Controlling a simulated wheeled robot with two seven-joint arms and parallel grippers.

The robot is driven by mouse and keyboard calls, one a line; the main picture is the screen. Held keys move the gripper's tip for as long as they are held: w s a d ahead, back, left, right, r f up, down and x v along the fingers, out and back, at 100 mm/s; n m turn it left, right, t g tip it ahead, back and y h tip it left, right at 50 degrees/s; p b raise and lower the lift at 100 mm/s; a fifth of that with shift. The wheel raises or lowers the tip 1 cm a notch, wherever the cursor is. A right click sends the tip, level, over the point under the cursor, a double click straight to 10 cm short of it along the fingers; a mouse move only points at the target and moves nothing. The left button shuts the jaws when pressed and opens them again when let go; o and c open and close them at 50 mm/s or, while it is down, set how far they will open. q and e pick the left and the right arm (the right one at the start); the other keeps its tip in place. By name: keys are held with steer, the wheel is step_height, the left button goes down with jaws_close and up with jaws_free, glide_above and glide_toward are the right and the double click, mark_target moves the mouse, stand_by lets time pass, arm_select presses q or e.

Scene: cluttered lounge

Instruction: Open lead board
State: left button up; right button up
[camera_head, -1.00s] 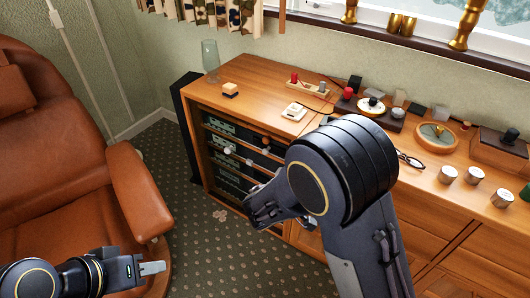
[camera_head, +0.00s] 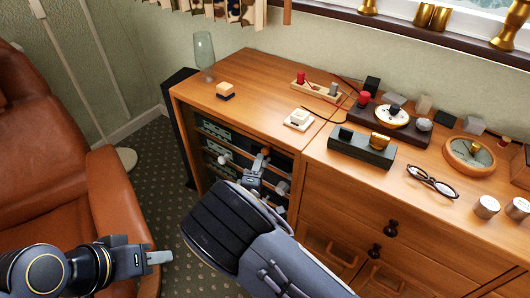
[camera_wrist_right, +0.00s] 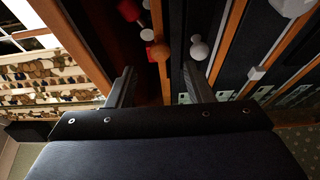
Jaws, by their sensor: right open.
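The wooden cabinet (camera_head: 245,112) has an open front bay at its left, with dark slatted fronts and several small knobs. I cannot tell which part is the lead board. A small wooden board with red and grey posts and black leads (camera_head: 315,87) lies on the cabinet top. My right gripper (camera_head: 258,174) is at the bay front, among the knobs. In the right wrist view its two fingers (camera_wrist_right: 160,88) are apart and empty, with a white knob (camera_wrist_right: 198,48) just beyond the right finger. My left gripper (camera_head: 158,257) is low at the left, by the armchair; its jaw gap does not show.
A brown leather armchair (camera_head: 115,195) stands left of the cabinet.

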steer(key=x, duration=0.5)
steer(key=shift+w+d, duration=0.15)
steer(key=shift+w, duration=0.2)
jaws_close()
